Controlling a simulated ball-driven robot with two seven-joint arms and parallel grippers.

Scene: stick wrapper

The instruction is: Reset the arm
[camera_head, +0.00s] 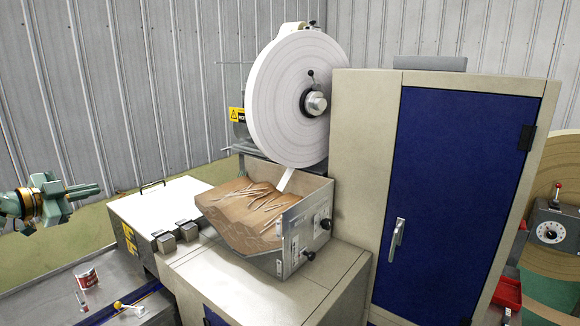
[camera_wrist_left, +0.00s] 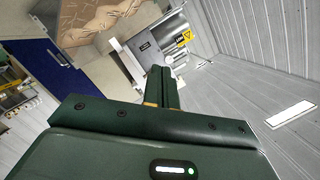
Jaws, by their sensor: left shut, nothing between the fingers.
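My left gripper (camera_head: 98,189) hangs in the air at the left of the head view, its green fingers together and nothing between them. It points right, toward the machine, and touches nothing that I can see. In the left wrist view its shut fingers (camera_wrist_left: 161,72) stand in front of the machine and the ribbed wall. My right gripper does not show in either view.
A cabinet with a blue door (camera_head: 450,200) stands to the right.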

